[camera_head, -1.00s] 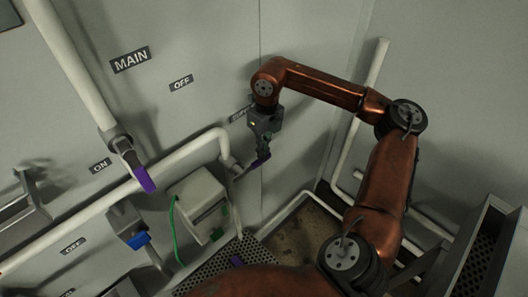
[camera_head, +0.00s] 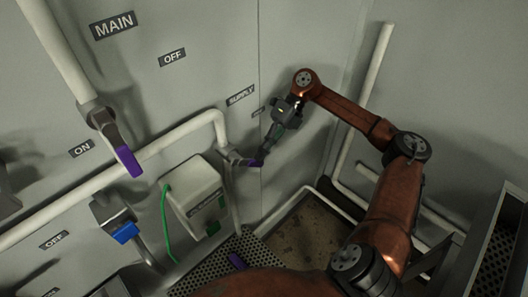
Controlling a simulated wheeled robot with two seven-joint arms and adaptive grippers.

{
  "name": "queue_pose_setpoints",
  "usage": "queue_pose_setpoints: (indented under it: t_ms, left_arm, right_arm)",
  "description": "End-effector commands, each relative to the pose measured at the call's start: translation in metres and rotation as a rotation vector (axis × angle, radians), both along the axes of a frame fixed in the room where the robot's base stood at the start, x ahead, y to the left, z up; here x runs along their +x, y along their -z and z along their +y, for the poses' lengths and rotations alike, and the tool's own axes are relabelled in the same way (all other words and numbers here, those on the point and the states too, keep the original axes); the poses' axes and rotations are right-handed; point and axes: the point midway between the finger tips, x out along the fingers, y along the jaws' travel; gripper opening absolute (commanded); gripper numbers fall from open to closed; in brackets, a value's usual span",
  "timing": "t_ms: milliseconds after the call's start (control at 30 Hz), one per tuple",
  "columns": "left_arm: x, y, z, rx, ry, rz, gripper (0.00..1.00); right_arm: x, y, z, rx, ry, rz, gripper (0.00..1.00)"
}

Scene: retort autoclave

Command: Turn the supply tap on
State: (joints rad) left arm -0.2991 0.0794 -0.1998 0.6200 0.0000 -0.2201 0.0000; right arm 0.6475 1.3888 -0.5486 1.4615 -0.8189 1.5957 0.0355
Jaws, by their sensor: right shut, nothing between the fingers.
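The supply tap (camera_head: 240,159) sits on the white pipe below the SUPPLY label (camera_head: 241,95). Its short lever has a purple end (camera_head: 256,162) that points to the right. My right gripper (camera_head: 266,153) is shut and empty, with its fingertips close to the purple end, just above and to its right. I cannot tell whether they touch. My right arm reaches in from the lower right. My left gripper is not in view.
The main tap with a purple handle (camera_head: 128,160) is at the left, near an ON label (camera_head: 82,149). A blue-handled valve (camera_head: 125,232) and a white box (camera_head: 194,196) with a green cable are below. A perforated metal shelf (camera_head: 490,262) stands at the right.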

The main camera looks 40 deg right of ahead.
Motion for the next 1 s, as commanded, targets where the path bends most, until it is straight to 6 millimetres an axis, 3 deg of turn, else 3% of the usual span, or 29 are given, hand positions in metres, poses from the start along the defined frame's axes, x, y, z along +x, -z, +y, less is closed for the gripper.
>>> queue_pose_setpoints:
  t_ms: [33, 400, 1000]
  left_arm:
    - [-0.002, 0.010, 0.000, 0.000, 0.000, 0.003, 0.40]
    - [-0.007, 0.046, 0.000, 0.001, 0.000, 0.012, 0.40]
    - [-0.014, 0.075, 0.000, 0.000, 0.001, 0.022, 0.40]
  right_arm:
    - [0.000, 0.011, 0.001, 0.048, 0.001, 0.012, 0.00]
    - [-0.004, 0.038, 0.020, 0.392, -0.001, 0.069, 0.00]
    - [-0.008, 0.052, 0.046, 0.730, -0.002, 0.122, 0.00]
